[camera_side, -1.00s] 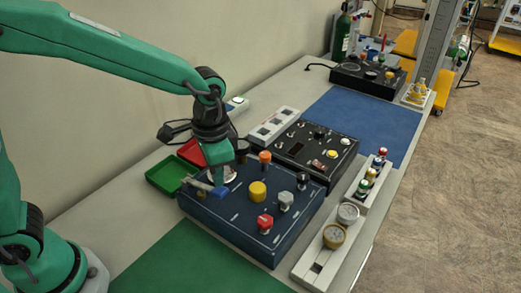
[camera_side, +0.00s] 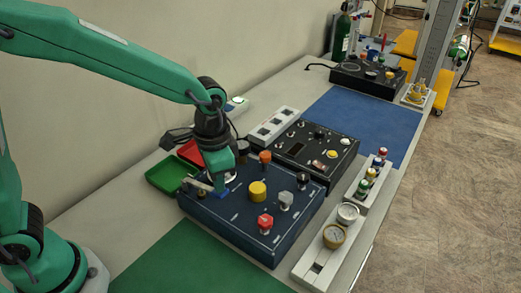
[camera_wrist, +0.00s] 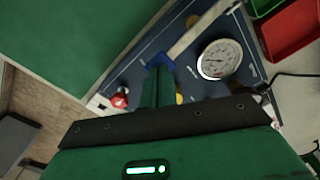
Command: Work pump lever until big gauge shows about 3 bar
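The pump lever is a pale bar with a blue grip (camera_side: 221,195), on the near left corner of the dark blue panel (camera_side: 235,228). In the wrist view the bar (camera_wrist: 200,32) runs up and right from the blue grip. My gripper (camera_wrist: 157,66) has its green fingers close together, pointing down at the blue grip. They appear to touch it; whether they clasp it is unclear. The big white gauge (camera_wrist: 220,59) shows in the wrist view beside the bar, but its needle is too small to read. My gripper mostly hides it in the side view.
Yellow (camera_side: 257,191), red (camera_side: 265,223), orange and grey knobs stand on the same panel. Green (camera_side: 170,173) and red trays lie behind it. A black panel (camera_side: 312,150) is beyond. The green mat (camera_side: 185,262) is clear.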

